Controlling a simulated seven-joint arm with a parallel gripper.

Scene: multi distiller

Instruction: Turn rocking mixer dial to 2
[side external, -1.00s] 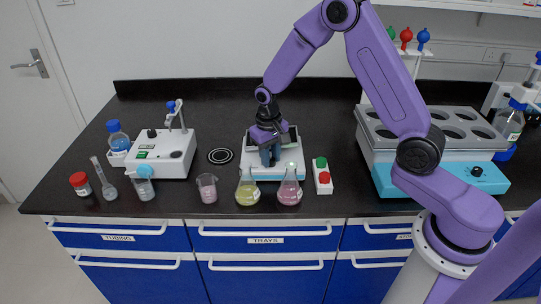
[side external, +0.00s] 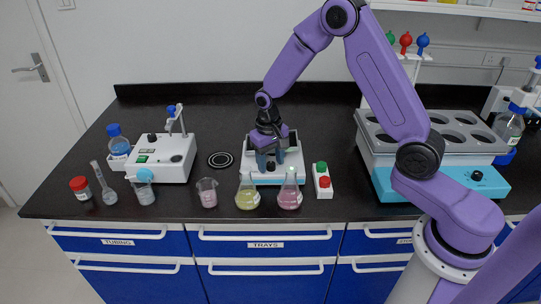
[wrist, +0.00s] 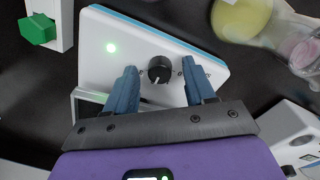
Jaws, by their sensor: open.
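The rocking mixer (side external: 291,160) is a white device with a light blue base at the middle of the bench. My gripper (side external: 271,165) is at the mixer's front. In the wrist view my gripper (wrist: 164,78) is open, one blue finger on each side of the dial, with a visible gap to it on both sides.
A yellow flask (side external: 247,196) and a pink flask (side external: 290,196) stand right in front of the mixer. A box with green and red buttons (side external: 322,181) is to its right. A pink beaker (side external: 207,193) stands front left. Bench behind the mixer is clear.

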